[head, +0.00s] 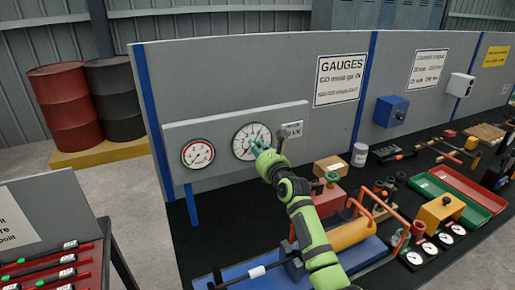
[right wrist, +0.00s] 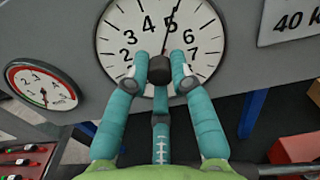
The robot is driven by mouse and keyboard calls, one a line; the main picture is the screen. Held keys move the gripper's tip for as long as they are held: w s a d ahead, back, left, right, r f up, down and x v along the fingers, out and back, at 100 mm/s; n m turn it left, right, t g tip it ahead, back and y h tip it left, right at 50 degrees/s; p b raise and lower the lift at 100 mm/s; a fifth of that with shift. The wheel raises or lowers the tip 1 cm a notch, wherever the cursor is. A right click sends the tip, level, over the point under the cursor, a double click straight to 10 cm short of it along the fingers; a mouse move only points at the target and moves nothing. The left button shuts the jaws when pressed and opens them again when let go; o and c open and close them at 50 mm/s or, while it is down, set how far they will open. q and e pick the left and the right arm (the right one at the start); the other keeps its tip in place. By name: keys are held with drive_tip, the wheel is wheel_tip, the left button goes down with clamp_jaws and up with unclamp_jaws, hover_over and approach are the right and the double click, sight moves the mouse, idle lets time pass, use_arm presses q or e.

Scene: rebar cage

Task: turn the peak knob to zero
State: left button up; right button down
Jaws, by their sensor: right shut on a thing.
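The large white dial gauge (head: 240,147) is on the grey panel. In the right wrist view, the large dial (right wrist: 207,65) carries black numerals, and a thin black needle points up close to the 5. A dark round knob (right wrist: 159,70) sticks out at the dial's centre. My right gripper (head: 260,148) reaches the dial from the front right. In the right wrist view its teal fingers (right wrist: 159,74) are shut on the knob from both sides. The fingers and knob hide the lower middle of the dial. My left gripper is not in view.
A smaller gauge with red marks (head: 197,153) is left of the large dial. A GAUGES sign (head: 340,78) and a blue box (head: 391,110) are on the panel to the right. Tools and a red tray (head: 468,187) crowd the bench. Red and black drums stand behind left.

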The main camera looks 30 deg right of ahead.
drive_tip(key=shift+n+b, duration=0.35)
drive_tip(key=shift+n, duration=16.15)
drive_tip(key=c, duration=1.1)
unclamp_jaws()
